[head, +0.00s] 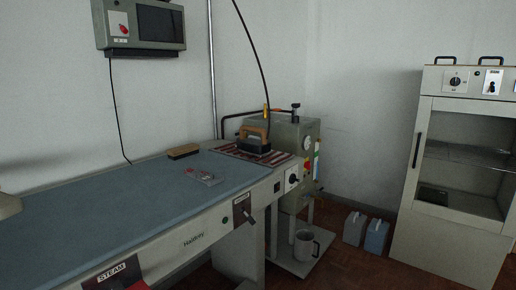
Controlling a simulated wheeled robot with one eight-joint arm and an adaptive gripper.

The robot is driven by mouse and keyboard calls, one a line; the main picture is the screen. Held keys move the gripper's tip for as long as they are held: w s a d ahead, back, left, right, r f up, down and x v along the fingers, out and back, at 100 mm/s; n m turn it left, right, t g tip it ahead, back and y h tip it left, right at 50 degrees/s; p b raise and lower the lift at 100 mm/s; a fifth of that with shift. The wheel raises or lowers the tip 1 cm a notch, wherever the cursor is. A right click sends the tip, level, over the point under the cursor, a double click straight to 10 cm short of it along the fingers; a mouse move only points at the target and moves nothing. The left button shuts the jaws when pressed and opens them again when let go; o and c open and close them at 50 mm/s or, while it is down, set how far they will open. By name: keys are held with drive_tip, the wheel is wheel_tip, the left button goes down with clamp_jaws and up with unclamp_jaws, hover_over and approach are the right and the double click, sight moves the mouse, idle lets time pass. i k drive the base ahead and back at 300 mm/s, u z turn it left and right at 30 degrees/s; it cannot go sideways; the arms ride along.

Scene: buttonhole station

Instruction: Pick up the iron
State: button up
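The iron (254,147) stands at the far right end of the pressing table, on a dark striped rest (229,151). It has a dark body and a brown handle on top. A dark cable or hose runs up from near it towards the top of the view. My gripper is not in view.
The blue table top (120,198) is mostly bare. A brush (183,152) and a small clear item with red parts (203,176) lie on it. A grey-green machine (295,140) stands behind the iron. A glass-fronted cabinet (462,165), two canisters (376,236) and a metal mug (305,245) are at right.

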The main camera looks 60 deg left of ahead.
sight(253, 147)
drive_tip(key=u, duration=2.65)
drive_tip(key=i, duration=1.05)
